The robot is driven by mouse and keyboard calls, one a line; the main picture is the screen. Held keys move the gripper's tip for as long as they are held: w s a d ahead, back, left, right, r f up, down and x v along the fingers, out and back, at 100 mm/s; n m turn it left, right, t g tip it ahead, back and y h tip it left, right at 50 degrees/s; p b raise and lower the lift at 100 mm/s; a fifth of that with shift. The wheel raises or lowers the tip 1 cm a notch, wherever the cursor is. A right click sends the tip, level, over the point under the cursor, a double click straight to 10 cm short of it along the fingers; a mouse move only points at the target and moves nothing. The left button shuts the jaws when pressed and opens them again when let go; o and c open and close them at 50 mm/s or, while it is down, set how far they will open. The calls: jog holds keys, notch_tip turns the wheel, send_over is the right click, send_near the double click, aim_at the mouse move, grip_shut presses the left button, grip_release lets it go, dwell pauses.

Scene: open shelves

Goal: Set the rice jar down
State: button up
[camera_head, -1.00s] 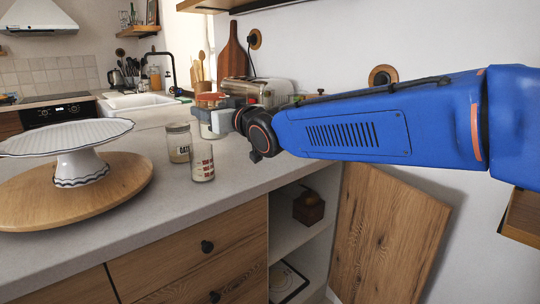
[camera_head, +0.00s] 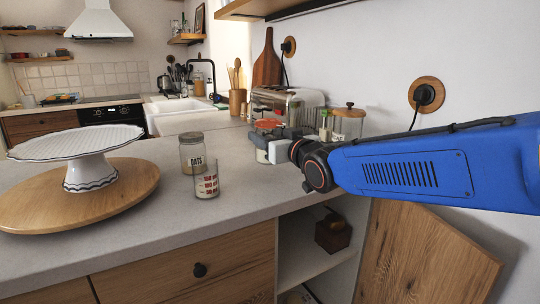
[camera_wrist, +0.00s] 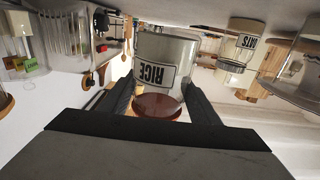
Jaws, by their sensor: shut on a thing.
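The rice jar (camera_head: 262,142) is a clear glass jar with a reddish lid, at the back of the counter in the head view. In the wrist view the rice jar (camera_wrist: 165,62) appears upside down, its "RICE" label readable and its lid toward the bottom of the picture. My gripper (camera_head: 272,150) is shut on the jar from the right, with a dark finger on either side in the wrist view. The jar looks upright. Its base is close to the countertop (camera_head: 250,190), but I cannot tell if it touches. The gripper hides part of the jar in the head view.
A toaster (camera_head: 288,100) and a wooden-lidded jar (camera_head: 347,122) stand behind. A cake stand (camera_head: 88,150) on a round board (camera_head: 130,195) fills the left.

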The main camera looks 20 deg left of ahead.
jog(key=shift+f, duration=2.3)
jog(key=shift+f, duration=0.15)
jog(key=o, duration=1.5)
jog(key=shift+s+d, duration=0.1)
jog(key=shift+s, duration=0.05)
jog(key=v, duration=1.1)
jog(key=shift+s+d, duration=0.25)
